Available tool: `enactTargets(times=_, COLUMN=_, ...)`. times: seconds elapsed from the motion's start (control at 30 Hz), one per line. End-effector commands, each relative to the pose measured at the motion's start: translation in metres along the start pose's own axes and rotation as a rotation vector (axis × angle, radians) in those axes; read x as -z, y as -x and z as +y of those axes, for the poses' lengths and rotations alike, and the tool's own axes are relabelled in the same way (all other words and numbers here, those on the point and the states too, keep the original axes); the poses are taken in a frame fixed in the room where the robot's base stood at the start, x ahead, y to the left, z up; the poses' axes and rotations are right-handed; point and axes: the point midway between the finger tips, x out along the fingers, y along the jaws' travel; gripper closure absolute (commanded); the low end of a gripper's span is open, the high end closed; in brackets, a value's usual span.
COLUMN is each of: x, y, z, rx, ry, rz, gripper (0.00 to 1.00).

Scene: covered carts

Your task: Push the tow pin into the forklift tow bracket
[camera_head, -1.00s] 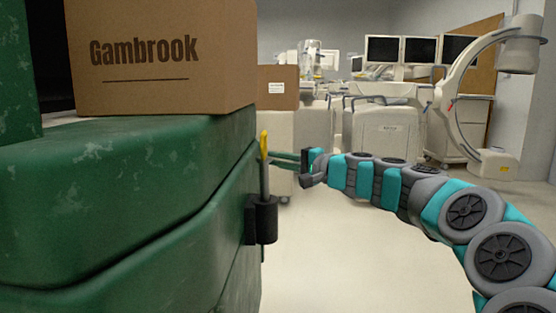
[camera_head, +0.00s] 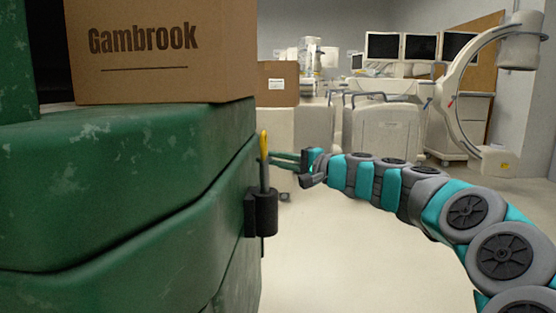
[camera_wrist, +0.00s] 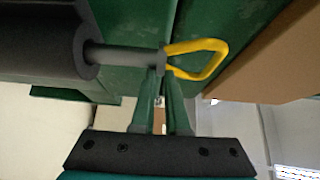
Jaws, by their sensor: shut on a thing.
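The tow pin has a yellow loop handle (camera_head: 264,144) and a dark shaft. It stands upright in the tow bracket (camera_head: 264,212), a black sleeve on the forklift's green side (camera_head: 130,180). Part of the shaft shows between handle and sleeve, and a thin dark end shows below the sleeve. My gripper (camera_head: 275,160) reaches in from the right and is shut on the pin just below the handle. In the wrist view, my fingertips (camera_wrist: 161,75) meet the pin's collar beside the yellow loop (camera_wrist: 207,52), with the shaft (camera_wrist: 115,55) running left into the sleeve (camera_wrist: 50,45).
A cardboard box (camera_head: 160,75) marked Gambrook sits on the green body. Another box (camera_head: 277,84) stands behind on a pale unit. White medical carts (camera_head: 385,130), monitors and a C-arm fill the back. The floor (camera_head: 350,250) below my arm is clear.

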Motion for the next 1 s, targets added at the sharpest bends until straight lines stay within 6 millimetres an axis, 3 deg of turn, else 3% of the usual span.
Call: enactTargets(times=1.0, x=0.000, y=0.000, z=0.021, rx=0.002, ry=0.001, rz=0.001, gripper=1.00)
